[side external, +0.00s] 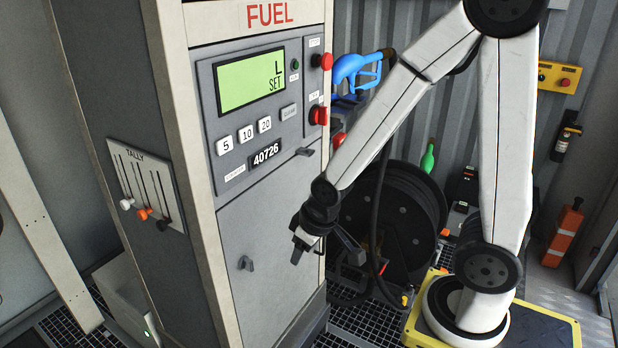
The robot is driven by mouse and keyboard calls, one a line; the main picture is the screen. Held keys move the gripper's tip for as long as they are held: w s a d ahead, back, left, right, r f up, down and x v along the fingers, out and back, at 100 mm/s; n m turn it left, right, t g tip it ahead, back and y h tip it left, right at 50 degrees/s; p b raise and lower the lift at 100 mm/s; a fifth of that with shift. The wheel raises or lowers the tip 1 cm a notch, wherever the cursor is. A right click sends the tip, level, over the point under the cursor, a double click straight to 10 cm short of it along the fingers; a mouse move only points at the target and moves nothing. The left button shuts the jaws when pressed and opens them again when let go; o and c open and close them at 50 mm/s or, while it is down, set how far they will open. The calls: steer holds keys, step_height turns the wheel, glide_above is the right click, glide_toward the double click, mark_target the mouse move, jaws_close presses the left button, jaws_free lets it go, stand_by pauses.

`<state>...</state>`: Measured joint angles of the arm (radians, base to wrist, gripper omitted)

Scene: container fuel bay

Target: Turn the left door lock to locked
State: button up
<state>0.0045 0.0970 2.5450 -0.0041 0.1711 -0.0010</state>
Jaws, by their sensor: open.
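A small dark turn lock (246,263) sits on the left part of the grey lower door (265,220) of the fuel cabinet. Its grip looks roughly upright, but I cannot read any lock marks beside it. A second dark turn piece (304,152) sits higher, near the right end of the counter panel. My gripper (323,254) is open and points down in front of the cabinet's right edge. It is to the right of the lower lock and apart from it. No object shows between its fingers.
The fuel cabinet (203,70) has a display (250,80), several white buttons and red knobs. A blue nozzle (352,68) and a black hose reel (400,215) are behind my arm.

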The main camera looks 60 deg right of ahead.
mark_target(252, 264)
steer(key=w+f+t, duration=0.8)
steer(key=f+t, duration=0.1)
steer(key=f, duration=0.1)
steer(key=shift+w+d+f+t, duration=0.15)
steer(key=shift+d+f+t, duration=0.15)
steer(key=shift+d, duration=0.1)
steer(key=shift+w, duration=0.1)
steer(key=shift+x, duration=3.8)
